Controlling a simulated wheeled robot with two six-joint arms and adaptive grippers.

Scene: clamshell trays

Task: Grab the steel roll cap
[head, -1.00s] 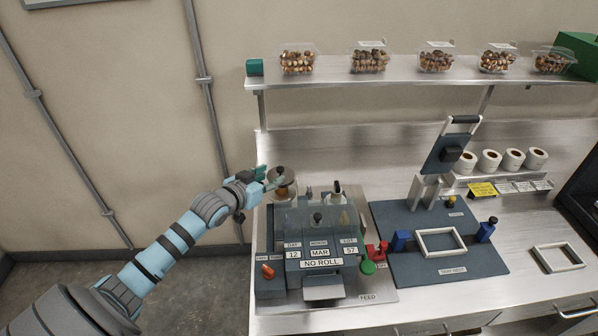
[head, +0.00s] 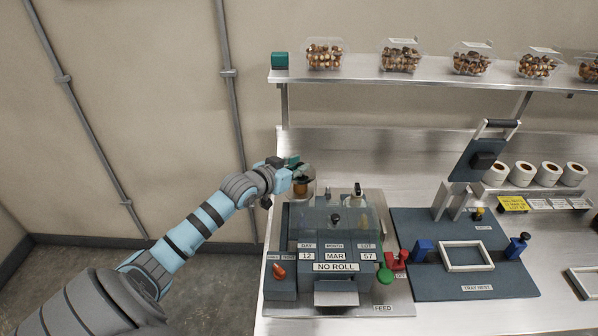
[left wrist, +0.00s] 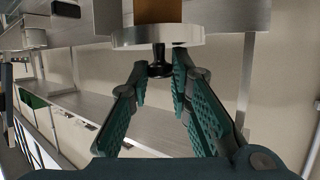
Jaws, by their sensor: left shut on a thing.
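The steel roll cap (left wrist: 185,36) is a pale metal disc with a black knob (left wrist: 158,68), seen close in the left wrist view. A brown cylinder (left wrist: 157,10) shows on the disc's other side. My left gripper (left wrist: 160,66) is shut on the cap's knob, one green finger on each side of it. In the head view my left gripper (head: 294,170) is at the back left corner of the label machine (head: 335,240). There it hides most of the cap. My right gripper is not in view.
The label machine reads NO ROLL. To its right is a blue-grey tray nest (head: 470,276) with a raised lever press (head: 478,155). Several white label rolls (head: 548,173) stand behind. A shelf (head: 370,72) with filled clamshells runs above.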

